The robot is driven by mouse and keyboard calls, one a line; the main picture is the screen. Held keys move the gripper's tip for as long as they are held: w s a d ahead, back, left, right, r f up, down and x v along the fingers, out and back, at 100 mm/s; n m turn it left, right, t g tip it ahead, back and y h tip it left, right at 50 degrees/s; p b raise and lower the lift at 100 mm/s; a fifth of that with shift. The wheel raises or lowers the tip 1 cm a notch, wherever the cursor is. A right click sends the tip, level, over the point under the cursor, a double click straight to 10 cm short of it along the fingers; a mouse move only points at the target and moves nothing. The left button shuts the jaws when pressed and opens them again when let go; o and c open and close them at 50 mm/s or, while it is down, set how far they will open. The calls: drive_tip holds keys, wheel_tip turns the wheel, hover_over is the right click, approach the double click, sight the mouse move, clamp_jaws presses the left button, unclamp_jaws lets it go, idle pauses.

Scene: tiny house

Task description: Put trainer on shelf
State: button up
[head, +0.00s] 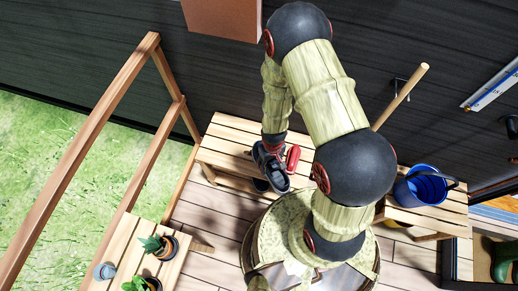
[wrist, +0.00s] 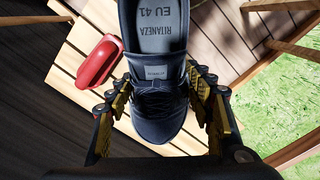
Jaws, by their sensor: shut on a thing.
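The trainer is dark navy with a grey insole marked "EU 41"; it shows in the wrist view (wrist: 155,90) and small in the head view (head: 270,172). My gripper (wrist: 163,108) is shut on the trainer, with one finger on each side of the shoe. In the head view my gripper (head: 272,142) hangs down over a slatted wooden shelf (head: 225,146) by the dark wall. The trainer is above or near the shelf's front edge; I cannot tell whether it touches. A dark shape (head: 259,186) below the trainer is unclear.
A red object (wrist: 98,62) lies on the slats beside the trainer. A blue bucket (head: 424,186) stands on a wooden stand at right. Potted plants (head: 160,246) stand on a slatted surface at lower left. A wooden railing (head: 83,150) borders the grass.

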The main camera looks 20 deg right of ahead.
drive_tip(key=w+f, duration=0.1)
drive_tip(key=w, duration=0.1)
drive_tip(key=w+f+b, duration=0.1)
drive_tip(key=w, duration=0.2)
drive_tip(key=w+f, duration=0.2)
drive_tip(key=w, duration=0.1)
drive_tip(key=shift+b, duration=0.3)
drive_tip(key=w+f+b, duration=0.1)
drive_tip(key=f, duration=0.2)
drive_tip(key=w+f+b, duration=0.1)
drive_tip(key=w+f, duration=0.1)
drive_tip(key=w+f+b, duration=0.1)
drive_tip(key=f, duration=0.2)
drive_tip(key=shift+w+f+b, duration=0.3)
drive_tip(key=shift+w+f, duration=0.05)
drive_tip(key=shift+w, duration=0.05)
drive_tip(key=shift+r, duration=0.1)
drive_tip(key=o, duration=1.4)
